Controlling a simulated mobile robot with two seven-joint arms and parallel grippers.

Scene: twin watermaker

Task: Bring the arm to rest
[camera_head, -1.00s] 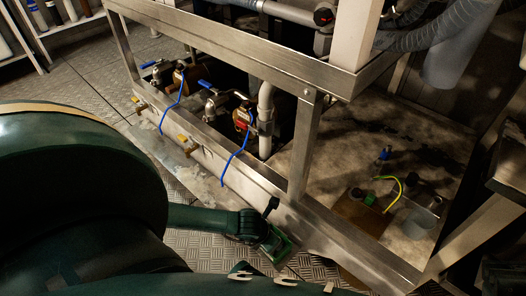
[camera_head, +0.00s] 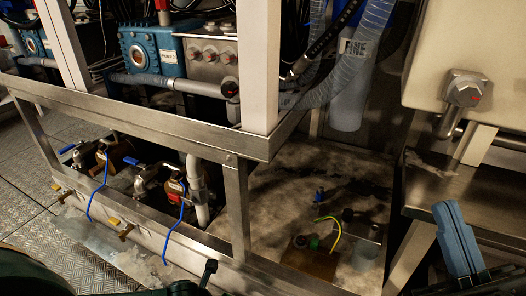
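My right gripper (camera_head: 460,240) shows at the lower right as a blue finger-like part above a dark body. It is in front of the steel bench, and I see nothing held in it. Its opposite finger is not clear, so its opening cannot be told. My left arm comes in along the bottom left edge. Only a small black part of my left gripper (camera_head: 209,270) shows at the bottom, near the frame's lower rail; the rest is cut off by the picture edge.
A steel frame (camera_head: 150,120) carries a blue pump (camera_head: 152,54). A stained floor panel (camera_head: 285,205) lies behind the rail. A steel bench (camera_head: 470,187) stands at right. Checkered floor is open at left.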

